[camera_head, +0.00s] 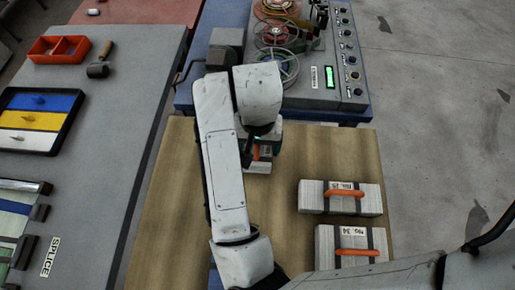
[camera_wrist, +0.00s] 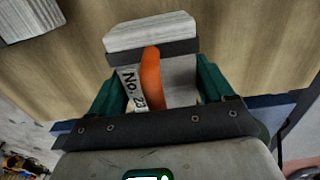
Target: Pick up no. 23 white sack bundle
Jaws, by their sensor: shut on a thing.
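The no. 23 white sack bundle (camera_wrist: 180,75) is in the wrist view, with a dark band, an orange handle (camera_wrist: 151,75) and a white label reading "No. 23". My gripper (camera_wrist: 158,82) is shut on it, with a green finger on each side. In the head view my arm hides most of this bundle; a pale end (camera_head: 257,167) and a bit of orange show beside my gripper (camera_head: 262,148). I cannot tell whether the bundle touches the tabletop.
Two more strapped bundles with orange handles, one upper (camera_head: 312,196) and one lower (camera_head: 325,245), lie to the right on the wooden table (camera_head: 165,215). A reel machine (camera_head: 318,78) stands behind. A grey bench (camera_head: 125,110) with trays is at left.

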